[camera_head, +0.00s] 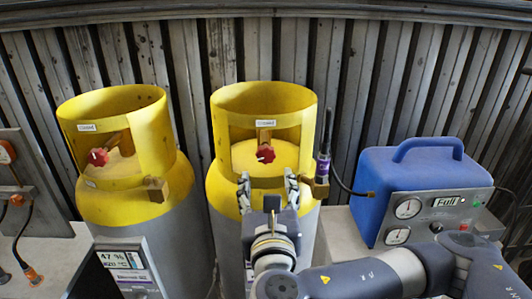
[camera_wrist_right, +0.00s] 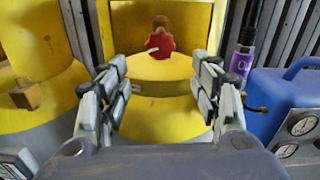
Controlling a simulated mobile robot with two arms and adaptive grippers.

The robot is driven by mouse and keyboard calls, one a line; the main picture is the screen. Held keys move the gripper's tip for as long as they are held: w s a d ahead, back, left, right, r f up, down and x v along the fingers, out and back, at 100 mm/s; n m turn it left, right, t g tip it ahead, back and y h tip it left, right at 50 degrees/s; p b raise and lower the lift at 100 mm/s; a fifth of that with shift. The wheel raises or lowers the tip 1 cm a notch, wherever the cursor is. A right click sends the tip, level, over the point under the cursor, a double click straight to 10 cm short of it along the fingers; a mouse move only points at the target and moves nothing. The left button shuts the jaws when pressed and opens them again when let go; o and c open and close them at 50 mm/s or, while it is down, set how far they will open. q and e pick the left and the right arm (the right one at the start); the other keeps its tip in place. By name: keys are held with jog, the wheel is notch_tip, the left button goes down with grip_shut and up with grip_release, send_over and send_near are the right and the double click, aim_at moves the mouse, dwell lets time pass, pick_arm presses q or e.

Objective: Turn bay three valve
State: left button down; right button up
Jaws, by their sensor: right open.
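A red valve knob (camera_head: 265,153) sits inside the cut-out of the yellow collar (camera_head: 262,98) on the middle cylinder. A second red knob (camera_head: 98,157) sits in the collar of the left cylinder (camera_head: 120,130). I cannot tell which is bay three. My right gripper (camera_head: 268,190) is open and empty in front of the middle cylinder, below its knob and apart from it. In the right wrist view the knob (camera_wrist_right: 160,36) stands beyond and above the open fingers (camera_wrist_right: 160,85), roughly centred between them. My left gripper is not in view.
A blue machine (camera_head: 405,185) with two gauges stands at the right, a "Full" display on its front. A dark hose with a purple-banded fitting (camera_head: 322,165) hangs close to the middle cylinder's right side. A brass block (camera_head: 157,190) is on the left cylinder. A ribbed wall stands behind.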

aim_at(266, 158)
jog(key=w+p, duration=0.1)
jog(key=w, duration=0.2)
jog(key=w+p, duration=0.1)
jog(key=w, duration=0.2)
jog(key=w+p, duration=0.2)
jog(key=w, duration=0.1)
jog(key=shift+w+r, duration=0.4)
jog(key=shift+w+f, duration=0.15)
jog(key=shift+w, duration=0.4)
jog(key=shift+c, duration=0.6)
jog(key=c, duration=1)
